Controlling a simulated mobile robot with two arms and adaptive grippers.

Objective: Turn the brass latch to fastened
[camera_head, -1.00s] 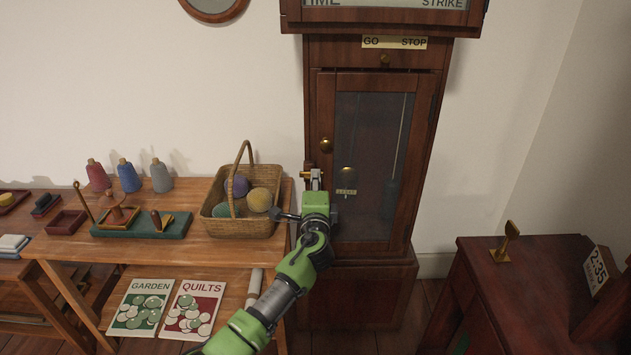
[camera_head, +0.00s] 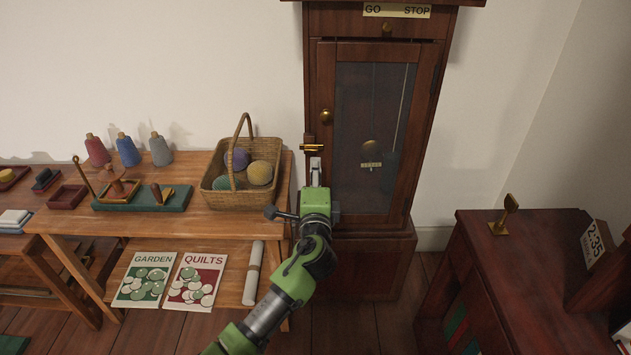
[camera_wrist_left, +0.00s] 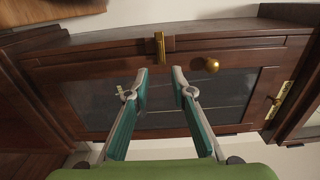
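The brass latch (camera_head: 313,147) sits on the left edge of the tall clock case's glazed door (camera_head: 338,135), below the round brass knob (camera_head: 326,116). Its bar lies level and reaches over the door's edge. In the left wrist view, turned sideways, the latch (camera_wrist_left: 160,47) stands on a small wooden block, just beyond my fingertips. My left gripper (camera_head: 315,166) is just below and in front of the latch in the head view. Its fingers (camera_wrist_left: 159,74) are apart with nothing between them, and they do not touch the latch. My right gripper is out of view.
A wooden table (camera_head: 130,228) at left holds a wicker basket (camera_head: 240,204) of yarn balls, close beside my arm. A dark cabinet (camera_head: 515,235) with a brass piece stands at right. Wooden floor shows between the clock and the cabinet.

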